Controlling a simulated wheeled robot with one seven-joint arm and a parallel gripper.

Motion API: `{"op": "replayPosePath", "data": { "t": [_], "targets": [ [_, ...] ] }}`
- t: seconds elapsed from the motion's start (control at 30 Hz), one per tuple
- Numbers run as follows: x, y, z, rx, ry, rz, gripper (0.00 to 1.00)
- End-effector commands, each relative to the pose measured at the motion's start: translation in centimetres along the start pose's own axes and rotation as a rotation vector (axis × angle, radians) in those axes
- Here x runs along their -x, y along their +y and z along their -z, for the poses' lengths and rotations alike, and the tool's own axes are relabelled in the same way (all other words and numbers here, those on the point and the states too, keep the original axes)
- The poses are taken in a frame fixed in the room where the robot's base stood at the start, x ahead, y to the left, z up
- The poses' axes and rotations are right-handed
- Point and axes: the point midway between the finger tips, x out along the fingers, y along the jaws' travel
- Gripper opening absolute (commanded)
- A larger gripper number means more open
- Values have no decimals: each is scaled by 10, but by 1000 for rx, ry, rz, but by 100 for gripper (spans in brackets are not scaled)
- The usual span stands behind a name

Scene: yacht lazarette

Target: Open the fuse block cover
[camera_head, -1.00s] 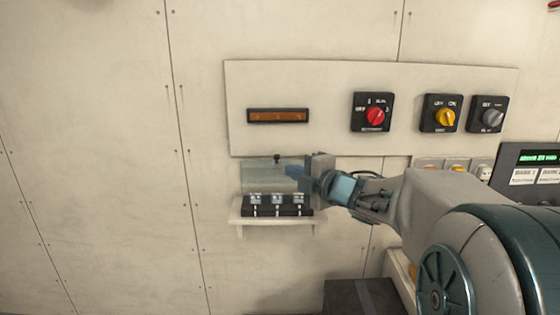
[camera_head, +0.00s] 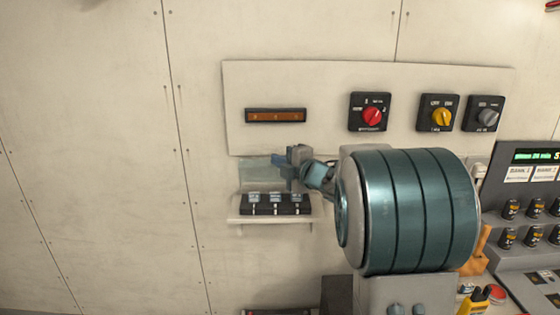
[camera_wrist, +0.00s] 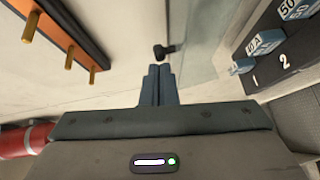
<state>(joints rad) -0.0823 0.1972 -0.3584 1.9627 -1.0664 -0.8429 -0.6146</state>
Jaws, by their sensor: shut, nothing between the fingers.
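The fuse block (camera_head: 275,208) is a black strip with several fuses on a small white shelf. It also shows at the right of the wrist view (camera_wrist: 262,72), with its fuses uncovered. The clear cover (camera_head: 255,173) stands up behind the fuses, against the wall. In the wrist view the clear cover (camera_wrist: 200,35) is a pale pane with a small black knob (camera_wrist: 165,50) near its edge. My gripper (camera_head: 279,162) is in front of the cover's upper part. In the wrist view my gripper's fingertips (camera_wrist: 159,68) are together and empty, just short of the knob; contact cannot be told.
An orange bar (camera_head: 276,116) is on the wall panel above, with brass studs in the wrist view (camera_wrist: 68,57). Red (camera_head: 372,117), yellow (camera_head: 442,118) and grey (camera_head: 488,117) rotary switches sit right of it. A switch console (camera_head: 525,205) stands at the right. The left wall is bare.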

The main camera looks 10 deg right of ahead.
Motion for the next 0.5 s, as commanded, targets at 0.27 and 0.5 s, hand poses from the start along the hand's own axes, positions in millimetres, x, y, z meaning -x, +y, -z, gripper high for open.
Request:
{"op": "replayPosePath", "data": {
  "t": [0.27,0.5],
  "targets": [
    [-6,6,-5,1,-1,-1,0],
    [-21,18,-16,0,-2,0,0]
  ]
}}
